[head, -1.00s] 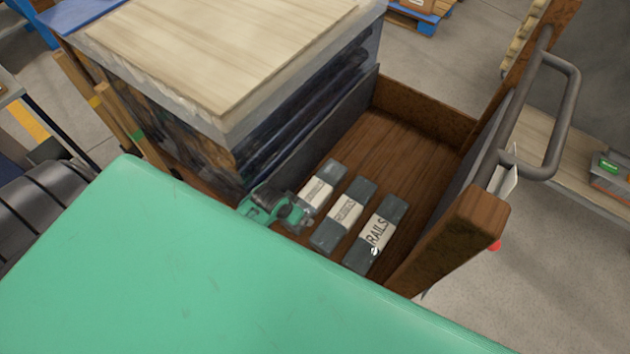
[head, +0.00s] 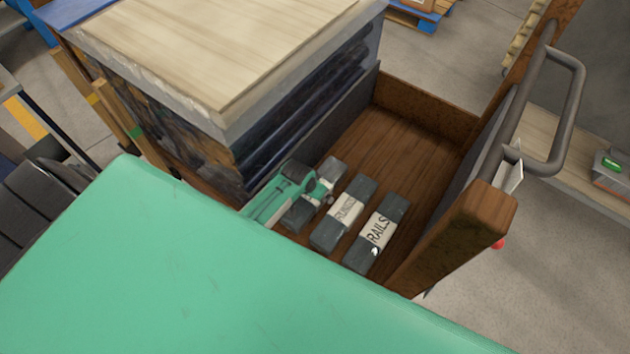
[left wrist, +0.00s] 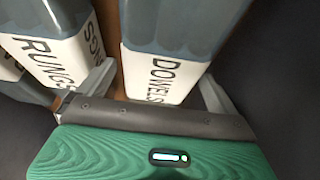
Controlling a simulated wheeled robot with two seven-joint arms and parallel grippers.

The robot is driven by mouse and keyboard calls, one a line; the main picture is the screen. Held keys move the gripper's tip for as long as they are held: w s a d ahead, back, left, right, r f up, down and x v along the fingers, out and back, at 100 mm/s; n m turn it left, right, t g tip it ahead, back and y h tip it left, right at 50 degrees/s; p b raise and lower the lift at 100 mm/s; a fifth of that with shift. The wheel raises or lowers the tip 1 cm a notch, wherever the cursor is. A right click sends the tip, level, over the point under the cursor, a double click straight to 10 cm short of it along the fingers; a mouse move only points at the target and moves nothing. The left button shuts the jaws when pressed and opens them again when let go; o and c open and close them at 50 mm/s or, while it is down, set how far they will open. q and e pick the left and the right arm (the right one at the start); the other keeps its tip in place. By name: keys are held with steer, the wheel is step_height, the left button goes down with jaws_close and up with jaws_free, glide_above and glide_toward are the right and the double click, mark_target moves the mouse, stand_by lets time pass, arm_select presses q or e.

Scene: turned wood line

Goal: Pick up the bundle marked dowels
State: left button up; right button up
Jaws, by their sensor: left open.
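The bundle marked dowels (left wrist: 160,75) is dark grey with a white label and lies in the wooden cart. In the head view it is the leftmost of three bundles (head: 332,168), partly hidden by my left arm. My left gripper (head: 318,192) is over it. My right gripper is not in view.
A bundle marked rungs (head: 346,210) lies close to the right of the dowels, and one marked rails (head: 380,232) beyond it. A tall wrapped stack with a pale wooden top (head: 210,50) stands at the left. The bare cart floor (head: 415,140) is clear farther back.

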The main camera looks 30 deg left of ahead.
arm_select(q)
steer(key=shift+w+f, duration=0.15)
steer(key=shift+f, duration=0.25)
steer(key=c, duration=1.4)
steer(key=shift+c, duration=0.3)
steer(key=shift+r, duration=0.2)
